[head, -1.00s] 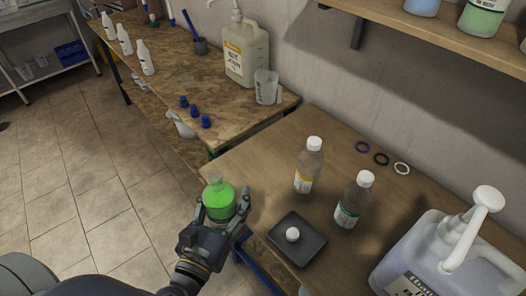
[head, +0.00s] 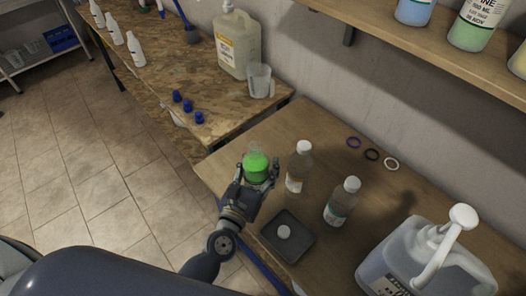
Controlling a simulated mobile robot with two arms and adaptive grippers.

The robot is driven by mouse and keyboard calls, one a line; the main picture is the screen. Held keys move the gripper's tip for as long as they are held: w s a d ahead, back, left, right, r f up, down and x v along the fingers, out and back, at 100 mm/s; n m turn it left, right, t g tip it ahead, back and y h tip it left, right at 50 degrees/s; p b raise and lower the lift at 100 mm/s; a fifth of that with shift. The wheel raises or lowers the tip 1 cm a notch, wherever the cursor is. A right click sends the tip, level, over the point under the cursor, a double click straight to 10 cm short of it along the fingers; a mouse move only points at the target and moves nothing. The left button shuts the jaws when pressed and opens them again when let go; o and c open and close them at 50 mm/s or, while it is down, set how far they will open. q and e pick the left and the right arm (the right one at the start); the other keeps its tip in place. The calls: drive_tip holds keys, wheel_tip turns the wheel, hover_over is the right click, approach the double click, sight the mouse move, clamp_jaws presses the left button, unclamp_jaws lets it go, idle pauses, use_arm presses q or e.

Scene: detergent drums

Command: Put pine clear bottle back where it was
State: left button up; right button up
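The pine clear bottle (head: 256,165), a small see-through bottle with bright green liquid and no cap, is held near the front left edge of the near table. I take it for the pine one by its green liquid; no label shows on it. My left gripper (head: 258,178) is shut on it, with fingers on either side. The bottle looks upright, and its underside is hidden by the gripper. A white cap (head: 284,232) lies on a dark square tray (head: 271,243) to the lower right. My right gripper is out of view.
Three rings (head: 372,154) lie at the back. A shelf (head: 400,40) overhangs, holding a green-filled bottle (head: 474,28).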

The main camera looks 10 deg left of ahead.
use_arm(q)
drive_tip(key=w+a+f+b, duration=0.1)
drive_tip(key=w+f+b, duration=0.1)
drive_tip(key=w, duration=0.5)
drive_tip(key=w+a+f+b, duration=0.1)
drive_tip(key=w+f+b, duration=0.1)
drive_tip(key=w, duration=0.6)
drive_tip(key=shift+w+a+f+b, duration=0.25)
drive_tip(key=shift+f+b, duration=0.15)
drive_tip(key=shift+b, duration=0.15)
drive_tip(key=shift+f, duration=0.1)
drive_tip(key=o, duration=1)
drive_tip(key=shift+s+f, duration=0.1)
drive_tip(key=shift+c, duration=0.2)
